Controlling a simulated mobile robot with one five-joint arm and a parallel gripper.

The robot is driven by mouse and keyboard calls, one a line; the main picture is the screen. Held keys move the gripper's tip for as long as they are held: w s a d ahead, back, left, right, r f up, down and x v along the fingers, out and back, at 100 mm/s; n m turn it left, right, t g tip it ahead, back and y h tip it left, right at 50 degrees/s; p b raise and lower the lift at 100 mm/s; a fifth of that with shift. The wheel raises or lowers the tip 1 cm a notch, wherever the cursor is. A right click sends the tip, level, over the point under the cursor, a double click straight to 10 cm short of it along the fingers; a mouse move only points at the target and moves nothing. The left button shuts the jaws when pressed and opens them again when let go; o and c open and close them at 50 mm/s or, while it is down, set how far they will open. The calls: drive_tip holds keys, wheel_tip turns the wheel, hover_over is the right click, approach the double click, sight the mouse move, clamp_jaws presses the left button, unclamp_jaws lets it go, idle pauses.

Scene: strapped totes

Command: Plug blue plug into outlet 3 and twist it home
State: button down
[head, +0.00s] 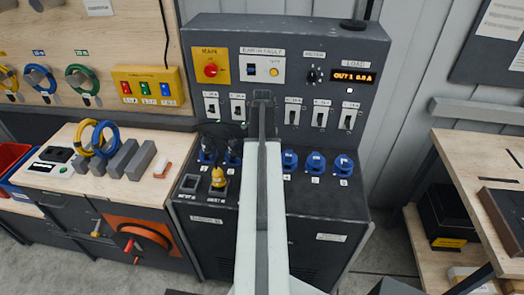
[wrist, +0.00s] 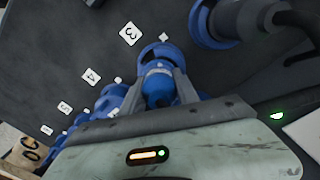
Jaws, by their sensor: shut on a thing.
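In the wrist view my gripper (wrist: 163,78) is shut on the blue plug (wrist: 158,90), with one finger on each side of it. The plug's front end is at the blue ring of outlet 3 (wrist: 155,50), beside the label "3" (wrist: 130,33). I cannot tell how deep the plug sits or how far it is turned. In the head view my own arm covers outlet 3, the plug and the gripper.
A blue outlet with a dark plug and black cable (wrist: 225,22) is close to the upper right of outlet 3. Outlets 4 (head: 289,160), 5 (head: 315,162) and 6 (head: 343,165) look empty. A yellow plug (head: 218,178) stands at the panel's front left.

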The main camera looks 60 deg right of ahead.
drive_tip(key=c, duration=0.8)
unclamp_jaws()
drive_tip(key=shift+c, duration=0.2)
wheel_tip(320, 180, up, 8)
drive_tip(key=p, duration=0.7)
drive_tip(key=shift+f+p, duration=0.1)
drive_tip(key=shift+p, duration=0.3)
